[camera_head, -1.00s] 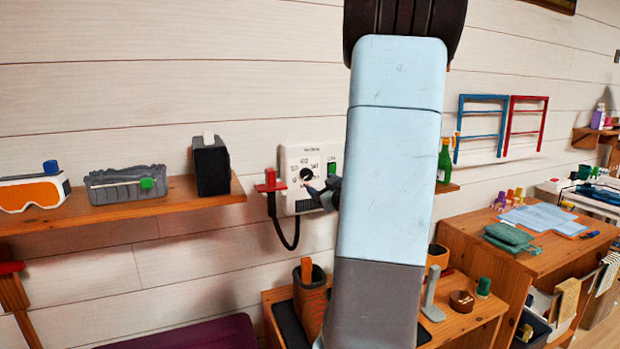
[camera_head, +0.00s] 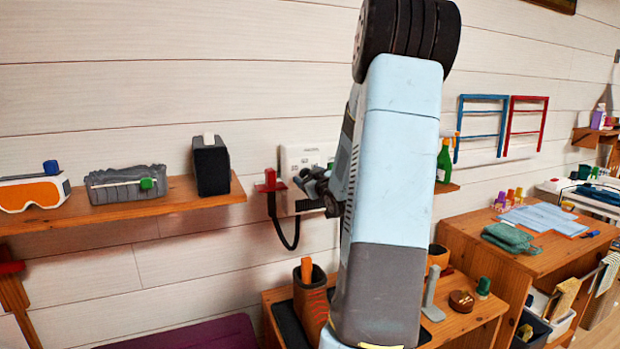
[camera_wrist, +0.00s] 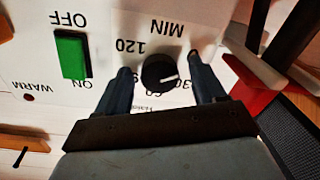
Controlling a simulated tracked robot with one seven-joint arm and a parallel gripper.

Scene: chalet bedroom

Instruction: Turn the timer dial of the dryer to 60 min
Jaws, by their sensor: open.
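The dryer (camera_head: 297,155) is a white wall box, partly hidden behind my arm in the head view. In the wrist view, which shows it upside down, its black round timer dial (camera_wrist: 158,74) has a white pointer line directed to the right. Upside-down 30, 60 and 120 marks surround it, some partly covered. My gripper (camera_wrist: 159,64) is open, with one finger on each side of the dial; whether they touch it I cannot tell. In the head view my gripper (camera_head: 310,181) covers the dial. The green ON/OFF switch (camera_wrist: 72,54) is beside it.
A red holder (camera_head: 269,182) with a black hose (camera_head: 288,240) hangs left of the dryer; the red part also shows close to my right-hand finger in the wrist view (camera_wrist: 250,92). A wooden shelf (camera_head: 170,212) carries goggles (camera_head: 32,190) and a black box (camera_head: 210,165).

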